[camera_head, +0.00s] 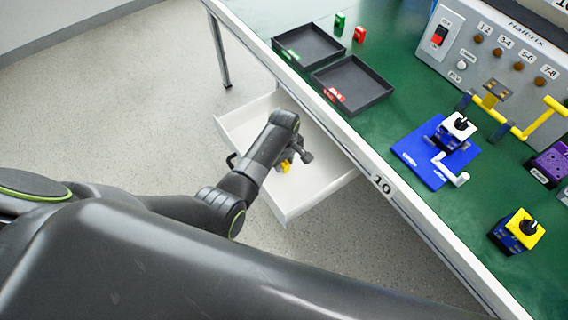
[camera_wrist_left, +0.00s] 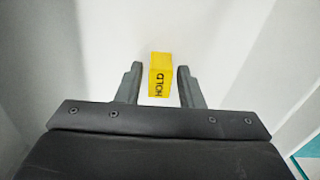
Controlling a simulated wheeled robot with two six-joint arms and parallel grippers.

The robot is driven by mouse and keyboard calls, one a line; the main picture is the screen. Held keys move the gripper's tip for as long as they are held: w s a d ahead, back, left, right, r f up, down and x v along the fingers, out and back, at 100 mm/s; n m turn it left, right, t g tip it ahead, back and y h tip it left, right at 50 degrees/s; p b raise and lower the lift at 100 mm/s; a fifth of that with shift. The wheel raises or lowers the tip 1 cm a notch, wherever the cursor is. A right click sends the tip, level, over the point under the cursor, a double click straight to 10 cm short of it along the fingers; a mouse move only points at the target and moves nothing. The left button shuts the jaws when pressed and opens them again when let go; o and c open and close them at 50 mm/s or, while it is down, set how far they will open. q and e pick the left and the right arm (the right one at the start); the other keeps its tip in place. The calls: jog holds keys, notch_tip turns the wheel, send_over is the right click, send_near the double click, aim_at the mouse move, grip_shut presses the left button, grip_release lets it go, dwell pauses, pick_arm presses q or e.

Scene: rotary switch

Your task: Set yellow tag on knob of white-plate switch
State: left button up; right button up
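The yellow tag (camera_wrist_left: 160,76), marked "HOLD", lies in the open white drawer. In the left wrist view it sits between the two fingers of my left gripper (camera_wrist_left: 158,84), with a gap on each side. My left gripper (camera_head: 297,160) is open and low inside the drawer in the head view, where the tag (camera_head: 285,167) is partly hidden by it. The white-plate switch (camera_head: 457,131) with a black knob stands on a blue base on the green bench. My right gripper is not in view.
The white drawer (camera_head: 290,208) is pulled out below the bench. Two black trays (camera_head: 381,92) and small green and red pieces sit on the bench. A yellow-plate switch (camera_head: 521,226), a purple device (camera_head: 551,163) and a grey panel (camera_head: 478,62) stand to the right.

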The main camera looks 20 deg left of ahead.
pick_arm(q)
grip_shut()
jog(key=shift+r, duration=0.1)
